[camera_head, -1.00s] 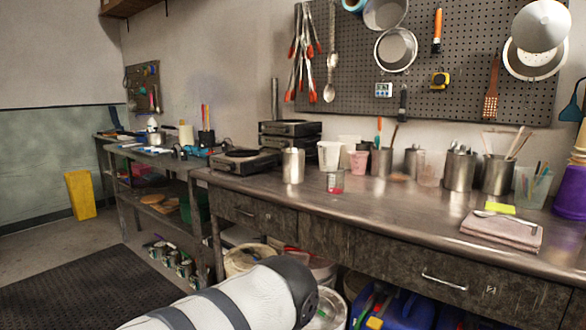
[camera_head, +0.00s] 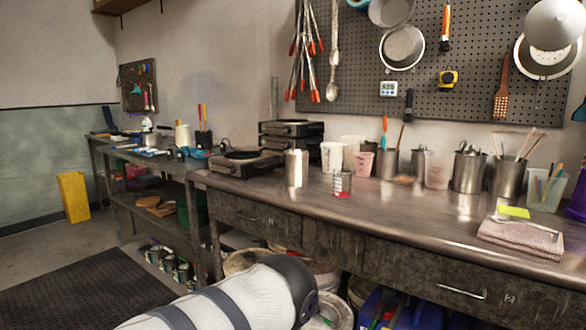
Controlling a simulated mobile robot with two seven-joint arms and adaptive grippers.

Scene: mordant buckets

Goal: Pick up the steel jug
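A plain steel vessel (camera_head: 296,168) stands upright on the metal bench, just right of the hot plates. It may be the steel jug, but I cannot make out a handle or spout. Other steel vessels stand farther right along the back of the bench: one (camera_head: 388,165) beside the pink cup, and a larger one (camera_head: 468,172) with utensils in it. Neither of my grippers is in view. Only a white and grey link of one of my arms shows at the bottom, below the bench front.
A folded towel (camera_head: 521,236) lies at right. The bench front is mostly clear.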

